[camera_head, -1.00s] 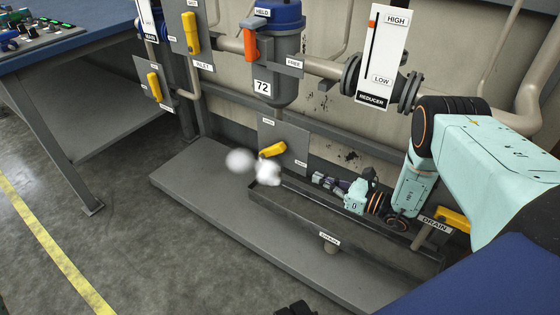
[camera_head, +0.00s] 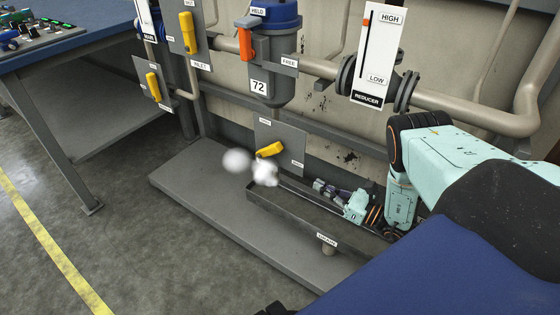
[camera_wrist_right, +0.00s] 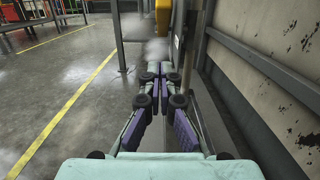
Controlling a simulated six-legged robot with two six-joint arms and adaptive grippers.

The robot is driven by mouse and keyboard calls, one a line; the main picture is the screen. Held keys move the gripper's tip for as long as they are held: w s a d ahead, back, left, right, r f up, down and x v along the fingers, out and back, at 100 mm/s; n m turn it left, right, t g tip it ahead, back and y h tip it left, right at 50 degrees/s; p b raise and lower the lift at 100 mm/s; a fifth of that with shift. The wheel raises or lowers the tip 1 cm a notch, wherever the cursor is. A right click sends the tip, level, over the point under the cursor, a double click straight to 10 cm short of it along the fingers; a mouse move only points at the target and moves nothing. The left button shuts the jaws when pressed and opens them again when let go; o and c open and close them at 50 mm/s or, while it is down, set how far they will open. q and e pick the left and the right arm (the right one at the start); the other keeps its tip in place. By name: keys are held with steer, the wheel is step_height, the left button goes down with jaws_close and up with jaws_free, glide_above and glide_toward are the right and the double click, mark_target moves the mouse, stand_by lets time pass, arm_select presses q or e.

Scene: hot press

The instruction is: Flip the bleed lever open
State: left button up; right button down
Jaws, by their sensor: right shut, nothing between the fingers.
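A yellow lever (camera_head: 270,149) sits on a small grey plate (camera_head: 290,134) low on the wall, slightly tilted; I take it as the bleed lever, but the small labels there are too small to read. White puffs (camera_head: 264,172) hang just below and left of it. My right gripper (camera_head: 318,186) is low by the wall, right of the lever and apart from it, pointing left along the tray. In the right wrist view its fingers (camera_wrist_right: 154,72) are together with nothing between them; the yellow lever (camera_wrist_right: 163,14) shows beyond and above the tips. My left gripper is not visible.
A long dark tray (camera_head: 300,222) lies below the gripper on a grey plinth (camera_head: 210,195). Pipes and the reducer gauge (camera_head: 377,58) are above. An orange lever (camera_head: 246,44) is on the blue-topped vessel (camera_head: 276,85). Other yellow levers (camera_head: 187,33) are at upper left.

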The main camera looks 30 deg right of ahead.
steer(key=shift+s, duration=0.1)
stand_by(0.3)
steer(key=b, duration=0.2)
glide_toward(272, 155)
step_height(272, 155, down, 3)
steer(key=w, duration=0.3)
steer(key=shift+w+a+r, duration=0.3)
steer(key=shift+w+r, duration=0.2)
steer(key=shift+r, duration=0.1)
steer(key=shift+w+a+r, duration=0.3)
steer(key=shift+w+r, duration=0.25)
steer(key=shift+r, duration=0.1)
steer(key=shift+w+a+r, duration=0.15)
steer(key=shift+w+r, duration=0.1)
steer(key=shift+r, duration=0.1)
steer(key=shift+r, duration=0.1)
